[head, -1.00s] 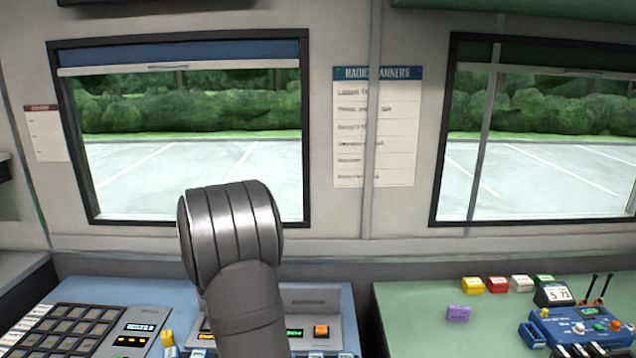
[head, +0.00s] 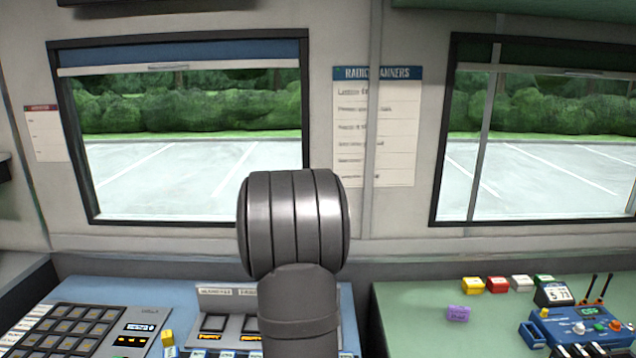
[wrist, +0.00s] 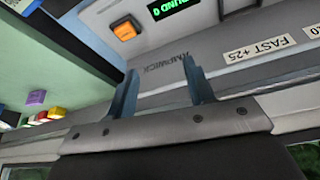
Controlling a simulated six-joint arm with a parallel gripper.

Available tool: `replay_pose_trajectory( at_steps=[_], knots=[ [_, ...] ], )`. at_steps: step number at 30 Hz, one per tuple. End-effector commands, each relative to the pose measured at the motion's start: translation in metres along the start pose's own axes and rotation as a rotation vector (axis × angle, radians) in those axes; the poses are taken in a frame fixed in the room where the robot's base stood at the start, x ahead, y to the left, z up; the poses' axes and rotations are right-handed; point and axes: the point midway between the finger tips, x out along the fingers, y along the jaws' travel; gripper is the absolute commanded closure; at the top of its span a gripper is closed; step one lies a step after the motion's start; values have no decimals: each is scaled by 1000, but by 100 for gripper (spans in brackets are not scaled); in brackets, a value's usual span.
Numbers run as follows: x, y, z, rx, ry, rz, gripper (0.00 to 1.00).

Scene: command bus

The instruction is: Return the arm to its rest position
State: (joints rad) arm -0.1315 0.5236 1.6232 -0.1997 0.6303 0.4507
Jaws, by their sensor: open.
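My gripper shows in the wrist view (wrist: 158,92), its two blue-grey fingers apart with nothing between them. Beyond the fingers is the grey face of a console (wrist: 160,62) with a green-lit display (wrist: 172,8) and an orange button (wrist: 125,31). The wrist view is strongly tilted. In the head view my own arm stands upright at the middle, in front of the window wall. My gripper is not visible in the head view.
In the head view, a keypad panel (head: 62,330) and a grey console (head: 222,305) sit on the blue desk (head: 100,291). The green desk (head: 420,310) holds a purple block (head: 458,314), several coloured blocks along its back, and a blue radio box (head: 575,328). Much of the green desk's left part is bare.

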Motion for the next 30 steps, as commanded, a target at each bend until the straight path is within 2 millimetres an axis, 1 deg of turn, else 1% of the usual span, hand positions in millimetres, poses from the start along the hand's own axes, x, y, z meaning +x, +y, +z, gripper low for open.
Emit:
replay_pose_trajectory(
  at_steps=[1,8,9,15,18,22,30],
  knots=[
    [-1,12,0,23,1,9,52],
    [-4,58,1,119,2,49,52],
    [-1,64,-4,126,1,52,52],
    [7,92,-22,157,-1,66,52],
    [10,102,-28,167,-2,71,52],
    [12,110,-33,174,-1,75,52],
    [12,113,-34,176,-2,76,52]
  ],
)
